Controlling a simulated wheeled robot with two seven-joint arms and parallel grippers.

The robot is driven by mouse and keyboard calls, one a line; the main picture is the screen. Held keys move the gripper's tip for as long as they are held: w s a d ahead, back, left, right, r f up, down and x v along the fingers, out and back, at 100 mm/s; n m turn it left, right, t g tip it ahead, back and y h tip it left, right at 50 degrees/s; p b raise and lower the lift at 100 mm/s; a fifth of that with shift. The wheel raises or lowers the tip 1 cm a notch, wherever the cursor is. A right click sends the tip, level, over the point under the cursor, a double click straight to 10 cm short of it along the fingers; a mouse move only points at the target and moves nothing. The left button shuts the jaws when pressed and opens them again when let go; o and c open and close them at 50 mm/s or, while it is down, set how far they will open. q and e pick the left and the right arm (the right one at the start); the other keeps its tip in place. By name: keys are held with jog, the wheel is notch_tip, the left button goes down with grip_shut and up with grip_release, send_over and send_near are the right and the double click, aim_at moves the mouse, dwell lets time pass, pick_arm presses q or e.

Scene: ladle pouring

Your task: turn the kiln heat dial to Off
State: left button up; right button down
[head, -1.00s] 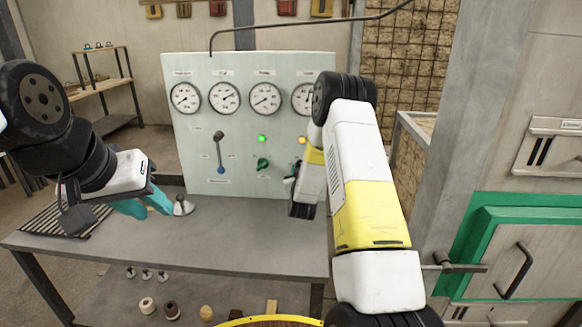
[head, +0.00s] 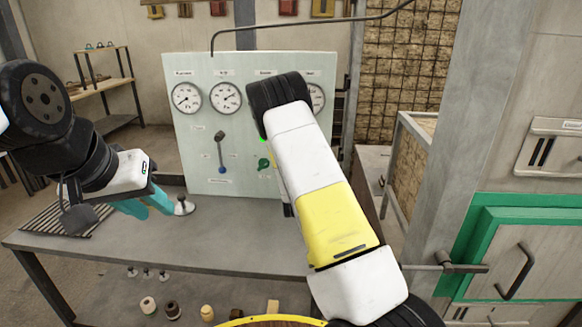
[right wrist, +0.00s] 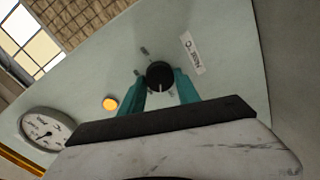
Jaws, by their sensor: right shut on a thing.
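A round black dial (right wrist: 160,76) with a white mark sits on the pale panel in the right wrist view. The teal fingers of my right gripper (right wrist: 159,91) are shut on it from both sides. A white label (right wrist: 192,53) beside it is too small to read surely. In the head view my right forearm hides this dial and the right gripper.
A small grey cone-shaped piece (head: 183,206) stands on the bench (head: 235,240) close by my left fingertips. A slatted rack (head: 65,222) lies at the bench's left. A green-framed kiln door (head: 510,262) with a handle is at right. The bench middle is clear.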

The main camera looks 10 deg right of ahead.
jog(key=n, duration=0.5)
jog(key=shift+f+h, duration=0.15)
jog(key=shift+h, duration=0.15)
jog(key=shift+n, duration=0.3)
jog(key=c, duration=0.9)
grip_release()
jog(key=v, duration=0.8)
jog(key=shift+w, duration=0.1)
